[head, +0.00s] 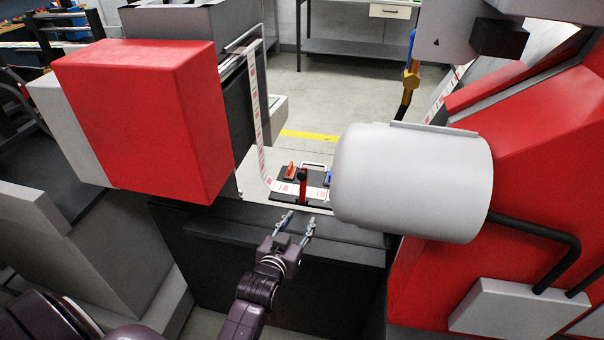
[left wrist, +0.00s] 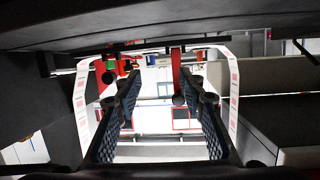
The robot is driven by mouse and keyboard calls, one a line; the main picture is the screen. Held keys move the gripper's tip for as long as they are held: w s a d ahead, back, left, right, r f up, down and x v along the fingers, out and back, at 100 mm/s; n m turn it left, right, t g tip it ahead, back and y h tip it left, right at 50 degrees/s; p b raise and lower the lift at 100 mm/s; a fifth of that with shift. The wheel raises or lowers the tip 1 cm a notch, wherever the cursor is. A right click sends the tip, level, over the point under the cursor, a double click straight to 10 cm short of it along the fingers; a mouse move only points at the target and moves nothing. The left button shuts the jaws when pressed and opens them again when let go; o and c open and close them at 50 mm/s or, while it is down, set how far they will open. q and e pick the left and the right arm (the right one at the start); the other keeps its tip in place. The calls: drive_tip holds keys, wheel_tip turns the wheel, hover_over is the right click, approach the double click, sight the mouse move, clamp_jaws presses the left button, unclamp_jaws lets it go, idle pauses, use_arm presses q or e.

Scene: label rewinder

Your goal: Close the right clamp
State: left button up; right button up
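The clamps are on a small dark plate (head: 312,198) that the label strip (head: 285,187) crosses. A red clamp lever (head: 303,187) stands upright with a dark knob on top. A lower red part (head: 290,171) and a blue part (head: 328,177) are beside it; the white cylinder partly hides the right side. I cannot tell for sure which belongs to the right clamp. My left gripper (head: 297,222) is open and empty, just in front of the plate. In the left wrist view, a red lever with a black knob (left wrist: 177,72) shows between the open fingers (left wrist: 161,90), near the right finger.
A big white cylinder (head: 410,180) overhangs the plate's right side, in front of the red machine body (head: 530,140). A red box (head: 150,120) stands to the left. The floor behind is open.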

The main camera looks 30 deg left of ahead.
sight(301, 177)
use_arm(q)
drive_tip(key=w+a+r+t+b, duration=0.1)
drive_tip(key=w, duration=0.2)
drive_tip(key=w+a+r+n+t+y+b, duration=0.1)
drive_tip(key=w+a+r, duration=0.1)
drive_tip(key=w, duration=0.2)
drive_tip(key=w+a+r+y+b, duration=0.1)
drive_tip(key=w+a+r+b, duration=0.1)
drive_tip(key=w, duration=0.1)
drive_tip(key=shift+w+r+n+t, duration=0.2)
drive_tip(key=shift+w+n+t, duration=0.1)
drive_tip(key=shift+w+t, duration=0.1)
drive_tip(key=shift+w+a+r, duration=0.1)
drive_tip(key=shift+w+r, duration=0.1)
drive_tip(key=shift+w, duration=0.25)
use_arm(e)
drive_tip(key=f, duration=0.4)
drive_tip(key=shift+w+a+f, duration=0.15)
drive_tip(key=shift+w+f, duration=0.1)
use_arm(q)
clamp_jaws()
